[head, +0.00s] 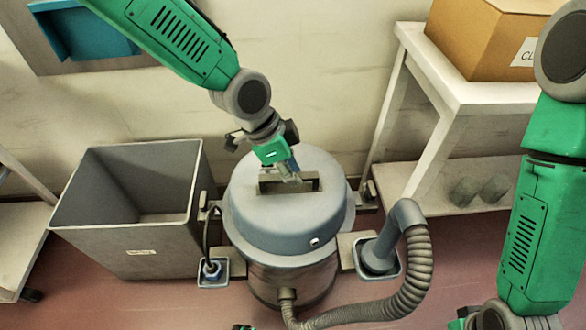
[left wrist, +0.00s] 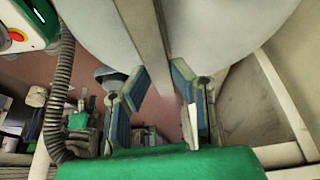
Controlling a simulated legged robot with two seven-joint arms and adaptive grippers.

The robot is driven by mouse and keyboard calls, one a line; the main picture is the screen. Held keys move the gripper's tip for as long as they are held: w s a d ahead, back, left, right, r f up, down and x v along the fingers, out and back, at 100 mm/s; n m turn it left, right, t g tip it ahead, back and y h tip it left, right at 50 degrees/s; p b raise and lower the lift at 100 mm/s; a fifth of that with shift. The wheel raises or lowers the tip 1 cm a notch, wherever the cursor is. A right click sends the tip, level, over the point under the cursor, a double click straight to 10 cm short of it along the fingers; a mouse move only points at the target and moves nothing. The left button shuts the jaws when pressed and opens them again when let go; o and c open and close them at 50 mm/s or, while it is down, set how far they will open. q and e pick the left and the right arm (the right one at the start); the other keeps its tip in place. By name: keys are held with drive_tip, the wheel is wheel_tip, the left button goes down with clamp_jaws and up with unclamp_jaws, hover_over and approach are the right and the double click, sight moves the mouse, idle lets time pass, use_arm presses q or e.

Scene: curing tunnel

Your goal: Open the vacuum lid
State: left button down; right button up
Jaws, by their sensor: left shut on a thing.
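The vacuum (head: 290,275) is a round metal drum standing on the floor, with a domed blue-grey lid (head: 265,225) on top. The lid looks seated on the drum, and I see no clear gap at its rim. A dark bar handle (head: 308,184) stands on the lid top. My left gripper (head: 290,178) reaches down to the handle from above and is shut on it. In the left wrist view the handle (left wrist: 146,35) runs between the two fingers, with the pale lid (left wrist: 215,25) behind. My right arm shows at the right; its gripper cannot be made out.
A grey bin (head: 125,235) stands left of the vacuum. A ribbed hose (head: 415,275) curves around its right side. A white shelf table (head: 490,95) with a cardboard box (head: 490,35) stands at the right. The wall is close behind, and reddish floor shows in front.

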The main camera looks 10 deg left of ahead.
use_arm(q)
drive_tip(key=w+a+r+g+p, duration=0.2)
drive_tip(key=w+r+p, duration=0.5)
drive_tip(key=w, duration=0.6)
drive_tip(key=shift+w+a+r+n+h, duration=0.35)
drive_tip(key=shift+a+r, duration=0.2)
drive_tip(key=shift+r, duration=0.3)
drive_tip(key=c, duration=1.6)
unclamp_jaws()
drive_tip(key=shift+s, duration=0.1)
drive_tip(key=shift+o, duration=1)
drive_tip(key=shift+f+g, duration=0.2)
drive_tip(key=shift+g, duration=0.1)
drive_tip(key=shift+w+r, duration=0.2)
drive_tip(key=shift+w, duration=0.05)
drive_tip(key=shift+r, duration=0.1)
